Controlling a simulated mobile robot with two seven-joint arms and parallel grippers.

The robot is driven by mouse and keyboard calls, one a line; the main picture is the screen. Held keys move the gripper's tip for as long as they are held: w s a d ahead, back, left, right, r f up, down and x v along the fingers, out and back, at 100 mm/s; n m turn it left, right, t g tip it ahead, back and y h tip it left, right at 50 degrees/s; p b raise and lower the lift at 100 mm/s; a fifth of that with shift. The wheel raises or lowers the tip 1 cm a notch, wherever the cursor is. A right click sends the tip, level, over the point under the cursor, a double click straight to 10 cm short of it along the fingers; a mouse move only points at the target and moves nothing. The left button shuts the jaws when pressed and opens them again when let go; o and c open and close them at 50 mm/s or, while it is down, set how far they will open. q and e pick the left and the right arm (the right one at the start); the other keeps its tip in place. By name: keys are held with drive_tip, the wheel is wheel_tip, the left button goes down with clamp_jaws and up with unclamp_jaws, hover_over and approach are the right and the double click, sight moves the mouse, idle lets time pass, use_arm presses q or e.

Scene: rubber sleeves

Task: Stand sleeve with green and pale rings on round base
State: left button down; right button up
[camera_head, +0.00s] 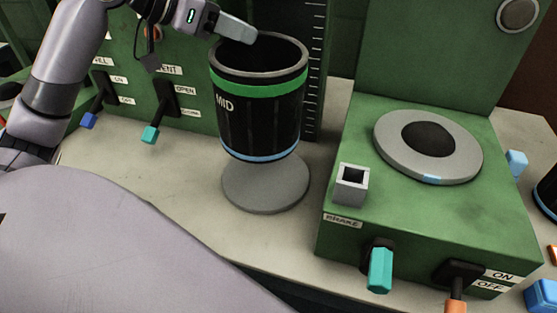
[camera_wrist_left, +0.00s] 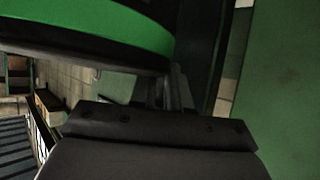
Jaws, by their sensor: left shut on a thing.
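The black sleeve (camera_head: 259,115), marked MID, has a green ring near its top and a pale blue ring near its bottom. It looks upright in the head view. The grey round base (camera_head: 266,190) lies on the bench below the sleeve. The sleeve's lower end covers the back of this disc, and its front shows bare. I cannot tell whether they touch. In the left wrist view, the sleeve's green ring (camera_wrist_left: 105,22) fills the upper left. My right gripper is not in view.
A green machine (camera_head: 430,215) with a grey round plate (camera_head: 428,147), a square socket (camera_head: 351,185) and levers stands at the right. A ruled upright strip (camera_head: 314,70) is behind the sleeve. Levers with blue (camera_head: 89,120) and teal (camera_head: 150,134) knobs are at the left.

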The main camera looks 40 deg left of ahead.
sight(229, 59)
use_arm(q)
drive_tip(key=shift+w+r, duration=0.1)
drive_tip(key=shift+w, duration=0.1)
drive_tip(key=shift+w+b, duration=0.1)
drive_tip(key=shift+b, duration=0.25)
drive_tip(key=shift+a+h+b, duration=0.1)
drive_tip(key=shift+h+b, duration=0.2)
drive_tip(key=shift+b, duration=0.5)
drive_tip(key=shift+f, duration=0.45)
wheel_tip(229, 59, down, 4)
drive_tip(key=shift+r+b, duration=0.2)
drive_tip(key=shift+b, duration=0.65)
drive_tip(key=shift+f, duration=0.8)
drive_tip(key=shift+f+b, duration=0.55)
drive_tip(key=shift+f, duration=1.3)
